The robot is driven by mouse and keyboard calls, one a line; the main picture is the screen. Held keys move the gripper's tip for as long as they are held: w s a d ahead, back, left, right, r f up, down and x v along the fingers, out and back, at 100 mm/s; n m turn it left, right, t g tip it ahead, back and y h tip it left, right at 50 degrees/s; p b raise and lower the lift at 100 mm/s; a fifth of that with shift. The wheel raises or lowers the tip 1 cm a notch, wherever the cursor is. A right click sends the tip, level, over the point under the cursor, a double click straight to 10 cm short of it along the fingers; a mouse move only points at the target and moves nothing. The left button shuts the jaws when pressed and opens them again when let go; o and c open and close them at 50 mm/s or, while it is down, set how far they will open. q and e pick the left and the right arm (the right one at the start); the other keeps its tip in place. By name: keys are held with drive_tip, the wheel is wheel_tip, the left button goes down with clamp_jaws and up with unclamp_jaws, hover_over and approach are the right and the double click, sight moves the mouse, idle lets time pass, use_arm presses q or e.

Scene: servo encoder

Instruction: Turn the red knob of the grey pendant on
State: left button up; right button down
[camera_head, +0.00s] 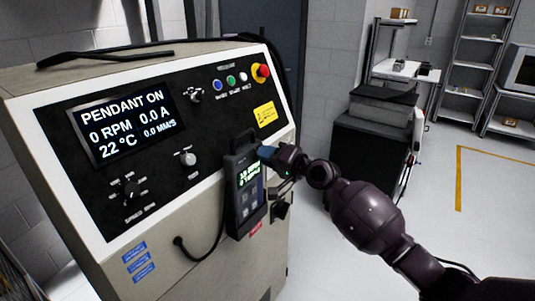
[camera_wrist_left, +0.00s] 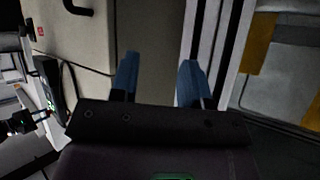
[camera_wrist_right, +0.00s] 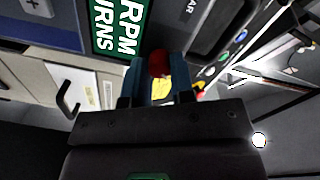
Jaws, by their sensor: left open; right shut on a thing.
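The grey pendant (camera_head: 243,190) hangs on the front of the machine, with a lit screen and a cable. Its screen (camera_wrist_right: 118,35) shows large in the right wrist view, with RPM and TURNS partly readable. The red knob (camera_wrist_right: 158,62) shows between the fingers of my right gripper (camera_wrist_right: 160,80), which is shut on it. In the head view my right gripper (camera_head: 272,156) reaches the pendant's upper right side and hides the knob. My left gripper (camera_wrist_left: 160,78) is open and empty, in front of a plain beige panel; it is out of the head view.
The machine's display (camera_head: 125,120) reads PENDANT ON, 0 RPM, 0.0 A, 22 °C. A red emergency button (camera_head: 262,71) on a yellow base sits at the panel's upper right. A dark cabinet (camera_head: 372,150) stands behind my right arm. The floor to the right is open.

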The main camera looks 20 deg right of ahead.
idle(0.5)
drive_tip(key=c, duration=1)
unclamp_jaws()
drive_tip(key=shift+o, duration=0.2)
drive_tip(key=shift+s+d, duration=0.1)
drive_tip(key=b+v, duration=0.1)
drive_tip(key=v, duration=0.9)
drive_tip(key=shift+s+d, duration=0.2)
drive_tip(key=shift+s, duration=0.05)
